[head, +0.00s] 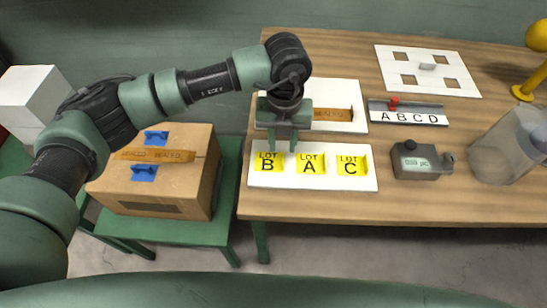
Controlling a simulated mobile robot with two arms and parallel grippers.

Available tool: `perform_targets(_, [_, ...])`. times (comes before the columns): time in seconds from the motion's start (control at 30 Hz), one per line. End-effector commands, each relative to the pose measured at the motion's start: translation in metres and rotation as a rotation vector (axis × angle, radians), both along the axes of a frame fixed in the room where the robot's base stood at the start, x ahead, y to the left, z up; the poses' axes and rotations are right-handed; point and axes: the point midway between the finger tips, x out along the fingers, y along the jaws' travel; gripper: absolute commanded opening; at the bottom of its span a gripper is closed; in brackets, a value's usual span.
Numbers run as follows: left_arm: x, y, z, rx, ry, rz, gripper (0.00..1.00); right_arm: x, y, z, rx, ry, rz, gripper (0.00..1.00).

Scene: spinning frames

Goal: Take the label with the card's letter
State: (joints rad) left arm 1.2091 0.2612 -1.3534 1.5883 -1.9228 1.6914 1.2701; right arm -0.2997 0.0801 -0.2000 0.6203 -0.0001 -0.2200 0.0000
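Three yellow LOT labels lie in a row on a white board (315,183) near the table's front edge. From left to right they are label B (268,163), label A (310,164) and label C (351,166). My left gripper (282,147) points down just behind labels B and A, its fingers apart with nothing visible between them. I cannot tell whether its tips touch the board. A strip lettered A B C D (408,118) lies on a grey holder with a red piece (394,103) near A and B. I cannot make out a separate letter card. My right gripper is out of view.
A white sheet with an orange SEALED strip (334,114) lies behind the gripper. A grey device (420,160), a clear bin (497,150), a white panel with square holes (458,79) and a yellow lamp (537,75) stand rightward. A taped cardboard box (190,185) sits on a green stand left.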

Motion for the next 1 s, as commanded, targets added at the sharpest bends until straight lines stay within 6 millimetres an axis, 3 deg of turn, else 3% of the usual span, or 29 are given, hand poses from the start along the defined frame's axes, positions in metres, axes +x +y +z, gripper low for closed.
perform_targets(0.23, [0.001, -0.002, -0.035, 0.000, 0.004, -0.001, 0.31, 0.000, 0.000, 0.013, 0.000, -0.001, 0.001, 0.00])
perform_targets(0.53, [0.001, -0.003, -0.041, -0.002, 0.001, -0.003, 0.31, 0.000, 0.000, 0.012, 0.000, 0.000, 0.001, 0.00])
perform_targets(0.67, [0.001, -0.003, -0.041, -0.002, 0.002, -0.003, 0.00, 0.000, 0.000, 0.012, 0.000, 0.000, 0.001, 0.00])
perform_targets(1.0, [0.001, -0.003, -0.040, -0.003, 0.002, -0.003, 0.00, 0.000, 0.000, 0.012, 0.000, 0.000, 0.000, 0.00])
